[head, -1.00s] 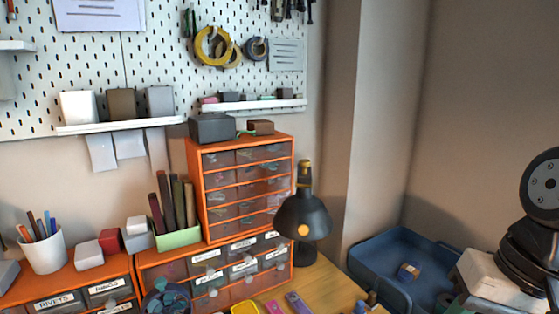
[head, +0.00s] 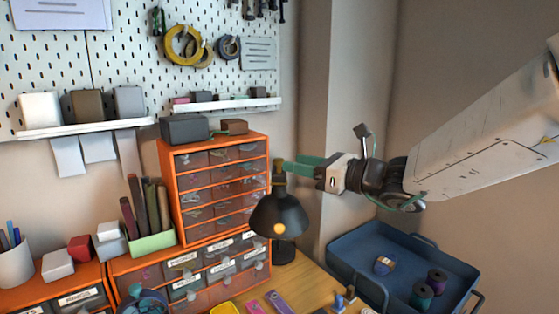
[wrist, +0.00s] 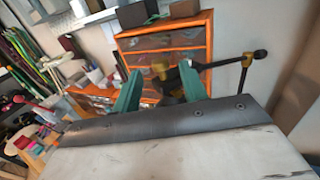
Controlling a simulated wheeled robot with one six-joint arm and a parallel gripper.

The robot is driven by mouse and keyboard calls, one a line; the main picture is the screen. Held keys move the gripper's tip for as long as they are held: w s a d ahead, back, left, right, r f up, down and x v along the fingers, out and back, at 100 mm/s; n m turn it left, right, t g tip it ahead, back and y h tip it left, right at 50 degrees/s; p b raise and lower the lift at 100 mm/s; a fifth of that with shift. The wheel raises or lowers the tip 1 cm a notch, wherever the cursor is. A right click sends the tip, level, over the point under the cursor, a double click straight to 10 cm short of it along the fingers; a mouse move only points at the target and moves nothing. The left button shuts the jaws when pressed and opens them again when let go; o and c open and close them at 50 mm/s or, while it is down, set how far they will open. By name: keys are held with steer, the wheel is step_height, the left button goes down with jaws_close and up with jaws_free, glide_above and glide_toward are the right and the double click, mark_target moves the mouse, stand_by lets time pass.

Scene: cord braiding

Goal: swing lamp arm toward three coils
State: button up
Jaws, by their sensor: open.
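The black desk lamp (head: 278,214) stands at the right end of the desk, beside the orange drawer cabinet, with its shade hanging down and a brass joint on top. In the wrist view its brass joint (wrist: 160,68) shows between and beyond my fingers, with a dark bar reaching right. My gripper (head: 290,166) has green fingers, open, at the height of the lamp's top; I cannot tell whether they touch it.
The orange drawer cabinet (head: 163,188) stands just left of the lamp. A shelf (head: 225,104) on the pegboard is above it. The blue tray (head: 345,258) is right of the desk, below my arm. A wall corner rises behind the lamp.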

mark_target(279, 159)
steer(key=x, duration=0.6)
jaws_close()
steer(key=shift+d, duration=0.1)
